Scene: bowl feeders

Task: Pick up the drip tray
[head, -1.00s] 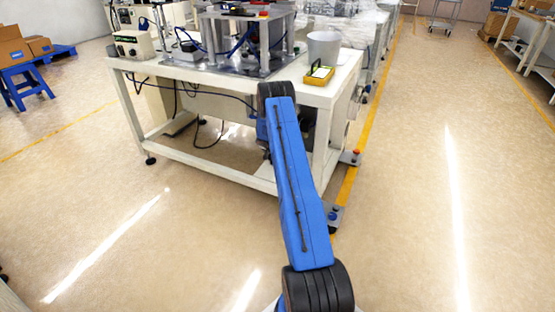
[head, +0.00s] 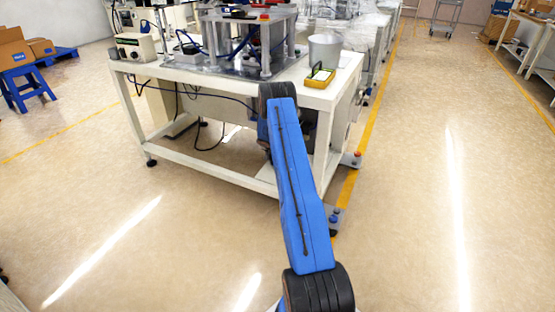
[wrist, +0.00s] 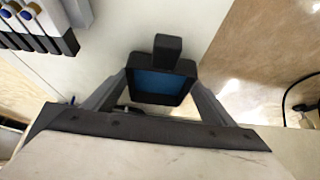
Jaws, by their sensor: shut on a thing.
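A small black drip tray (wrist: 160,97) with a blue inside and a black tab shows in the middle of the wrist view. My gripper (wrist: 160,92) has its two grey fingers on either side of the tray and is shut on it. In the head view my gripper and the tray are hidden behind my blue arm, which reaches to the front of the bench.
The white bench (head: 230,82) carries a metal fixture (head: 245,45), a grey bin (head: 324,50) and a yellow item (head: 319,78) near its right end. Open floor lies on both sides. A blue stool (head: 25,85) with boxes stands at far left.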

